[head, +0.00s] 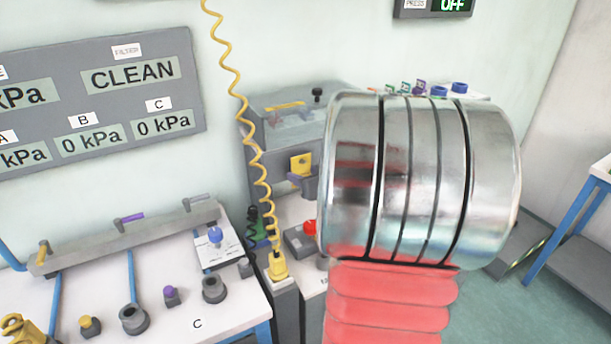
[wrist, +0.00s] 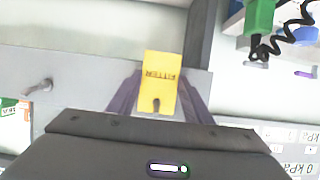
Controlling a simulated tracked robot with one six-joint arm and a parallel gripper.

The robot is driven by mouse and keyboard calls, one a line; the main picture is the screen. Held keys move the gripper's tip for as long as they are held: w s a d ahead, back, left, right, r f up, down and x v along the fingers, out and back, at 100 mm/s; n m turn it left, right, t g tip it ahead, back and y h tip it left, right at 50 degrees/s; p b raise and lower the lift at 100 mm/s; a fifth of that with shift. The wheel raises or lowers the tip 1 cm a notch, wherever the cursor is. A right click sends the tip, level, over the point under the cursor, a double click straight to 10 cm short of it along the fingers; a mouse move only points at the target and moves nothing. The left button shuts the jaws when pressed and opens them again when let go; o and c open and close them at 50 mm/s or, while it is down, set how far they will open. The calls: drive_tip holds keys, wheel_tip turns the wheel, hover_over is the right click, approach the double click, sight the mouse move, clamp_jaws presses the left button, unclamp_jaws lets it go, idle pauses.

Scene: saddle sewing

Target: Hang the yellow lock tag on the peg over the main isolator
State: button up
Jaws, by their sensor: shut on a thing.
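The yellow lock tag (wrist: 161,75) is held between the fingers of my gripper (wrist: 158,98) in the wrist view. It bears the upside-down word FITTER and has a dark slot near one end. In the head view the tag (head: 301,163) stands out at the left of my silver arm, in front of a grey cabinet (head: 262,135). My gripper (head: 301,183) shows only partly there, as the arm covers the rest. I cannot make out the peg or the main isolator for certain. A grey handle-like part (wrist: 38,87) sticks out from a grey panel at the left in the wrist view.
A coiled yellow cord (head: 247,125) hangs left of the tag, down to a yellow plug (head: 277,267). A box with a red button (head: 310,228) sits below the tag. A bench (head: 190,323) with several valves and fittings is at lower left. My arm blocks the right middle.

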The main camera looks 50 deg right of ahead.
idle(0.4)
drive_tip(key=o, duration=1)
drive_tip(key=shift+s, duration=0.15)
drive_tip(key=v, duration=1.3)
drive_tip(key=shift+s+a+r, duration=0.15)
drive_tip(key=shift+s, duration=0.05)
